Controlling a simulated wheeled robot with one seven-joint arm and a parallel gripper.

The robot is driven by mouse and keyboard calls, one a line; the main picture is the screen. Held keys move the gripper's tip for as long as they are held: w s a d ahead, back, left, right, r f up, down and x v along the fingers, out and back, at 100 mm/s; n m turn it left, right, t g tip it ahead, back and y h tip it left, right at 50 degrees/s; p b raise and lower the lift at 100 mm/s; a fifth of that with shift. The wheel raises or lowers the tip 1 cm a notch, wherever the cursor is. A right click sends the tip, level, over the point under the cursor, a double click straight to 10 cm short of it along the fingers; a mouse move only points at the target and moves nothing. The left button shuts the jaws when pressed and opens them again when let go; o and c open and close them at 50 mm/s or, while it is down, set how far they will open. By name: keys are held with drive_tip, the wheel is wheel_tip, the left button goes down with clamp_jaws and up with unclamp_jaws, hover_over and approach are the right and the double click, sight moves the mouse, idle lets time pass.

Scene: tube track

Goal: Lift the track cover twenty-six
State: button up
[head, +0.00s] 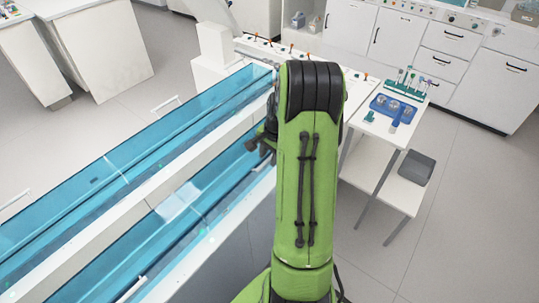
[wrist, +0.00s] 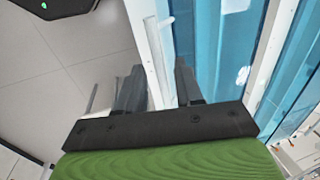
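Long translucent blue track covers lie over the white tube track in two parallel rows, the far row (head: 130,150) and the near row (head: 150,225). No number is legible, so I cannot tell which cover is twenty-six. Thin white handles stand at some cover edges, one on the far row (head: 165,104). My gripper (head: 262,145) is over the right end of the near row, partly hidden by my green arm. In the wrist view my gripper (wrist: 158,66) has its dark fingers apart, with a white edge or handle (wrist: 157,45) seen between them. Blue cover (wrist: 210,50) lies to their right.
A white side table (head: 375,125) with a blue tray (head: 393,110) and a green rack (head: 404,90) stands right of my arm. A grey box (head: 416,167) sits on its lower shelf. White cabinets (head: 400,40) line the back. Floor at the lower right is clear.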

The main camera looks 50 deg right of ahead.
clamp_jaws()
drive_tip(key=shift+w+r, duration=0.1)
drive_tip(key=shift+r, duration=0.05)
